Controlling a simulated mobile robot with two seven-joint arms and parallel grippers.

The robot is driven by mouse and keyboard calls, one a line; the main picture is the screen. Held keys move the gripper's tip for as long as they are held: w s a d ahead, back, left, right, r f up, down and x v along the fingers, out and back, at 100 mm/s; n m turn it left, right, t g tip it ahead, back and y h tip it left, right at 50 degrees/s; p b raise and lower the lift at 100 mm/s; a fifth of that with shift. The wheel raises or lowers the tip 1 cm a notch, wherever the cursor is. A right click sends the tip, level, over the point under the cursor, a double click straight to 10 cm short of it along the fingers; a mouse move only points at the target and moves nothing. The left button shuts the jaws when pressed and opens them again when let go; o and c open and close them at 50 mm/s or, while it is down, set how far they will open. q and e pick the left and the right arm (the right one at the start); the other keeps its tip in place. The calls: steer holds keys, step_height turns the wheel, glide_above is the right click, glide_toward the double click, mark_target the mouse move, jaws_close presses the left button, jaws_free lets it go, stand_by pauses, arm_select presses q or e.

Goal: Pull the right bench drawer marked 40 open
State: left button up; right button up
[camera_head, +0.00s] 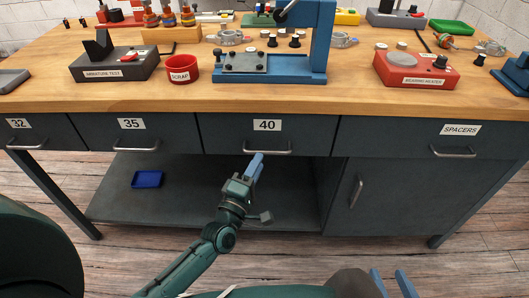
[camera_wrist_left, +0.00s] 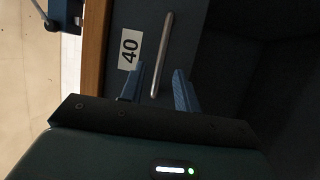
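The drawer marked 40 (camera_head: 225,135) is a dark grey front under the wooden benchtop, shut and flush with its neighbours. Its bar handle (camera_head: 267,151) runs along its lower part. My left gripper (camera_head: 256,166) is just below and in front of this handle. In the left wrist view its blue fingers (camera_wrist_left: 157,88) are apart. The handle (camera_wrist_left: 163,50) lies ahead, with its near end in the gap between the fingertips; I cannot tell if they touch it. The 40 label (camera_wrist_left: 129,54) shows beside it. My right gripper (camera_head: 393,284) is low at the bottom edge, its fingers apart and empty.
Drawers marked 32 (camera_head: 30,135), 35 (camera_head: 110,138) and SPACERS (camera_head: 400,139) flank it, all shut. Below is an open shelf with a blue tray (camera_head: 147,179) and a cupboard door (camera_head: 390,198). A blue press (camera_head: 318,45) and red scrap cup (camera_head: 181,72) stand above.

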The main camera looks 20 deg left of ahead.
mark_target(264, 152)
arm_select(q)
steer(key=x, duration=0.5)
steer(key=shift+w, duration=0.1)
steer(key=shift+c, duration=0.5)
jaws_close()
